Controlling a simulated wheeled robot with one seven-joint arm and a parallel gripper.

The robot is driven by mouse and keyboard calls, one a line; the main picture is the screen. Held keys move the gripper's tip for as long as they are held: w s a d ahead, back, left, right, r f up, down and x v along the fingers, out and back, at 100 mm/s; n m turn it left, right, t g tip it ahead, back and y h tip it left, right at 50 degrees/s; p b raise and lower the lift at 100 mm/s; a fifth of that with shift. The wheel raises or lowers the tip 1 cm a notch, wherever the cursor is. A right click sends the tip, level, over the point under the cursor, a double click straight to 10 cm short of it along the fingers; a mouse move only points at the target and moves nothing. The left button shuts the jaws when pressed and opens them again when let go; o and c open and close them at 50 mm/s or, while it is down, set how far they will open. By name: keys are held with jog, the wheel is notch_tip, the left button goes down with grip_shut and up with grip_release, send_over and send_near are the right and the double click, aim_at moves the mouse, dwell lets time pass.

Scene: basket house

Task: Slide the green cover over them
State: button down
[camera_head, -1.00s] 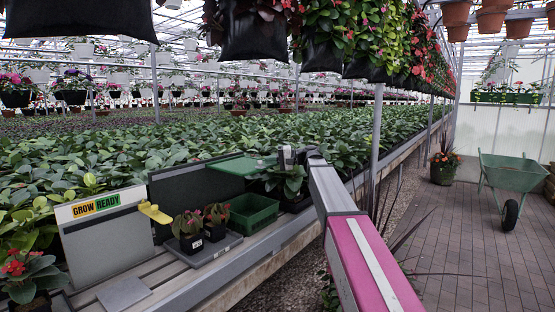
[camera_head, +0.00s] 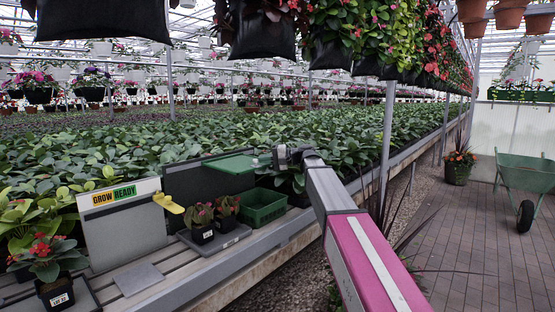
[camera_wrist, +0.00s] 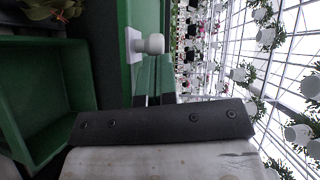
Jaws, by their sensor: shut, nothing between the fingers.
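The flat green cover (camera_head: 235,163) lies level along the top of a dark upright panel (camera_head: 180,186). Its pale knob (camera_head: 253,162) is at its right end; the knob also shows in the wrist view (camera_wrist: 154,44). Two small potted plants, the left (camera_head: 201,222) and the right (camera_head: 225,211), stand on a grey base in front of the panel, below and left of the cover. My gripper (camera_head: 272,158) is shut and empty just right of the knob. In the wrist view its fingers (camera_wrist: 154,70) end close to the knob; contact is unclear.
An empty green tray (camera_head: 262,207) stands right of the pots. A yellow handle (camera_head: 168,203) sits beside the "GROW READY" board (camera_head: 122,235). A labelled potted plant (camera_head: 52,270) stands front left. Dense foliage fills the bench behind; a post (camera_head: 387,140) rises right of my arm.

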jog(key=s+a, duration=1)
jog(key=s, duration=0.3)
jog(key=shift+a, duration=0.15)
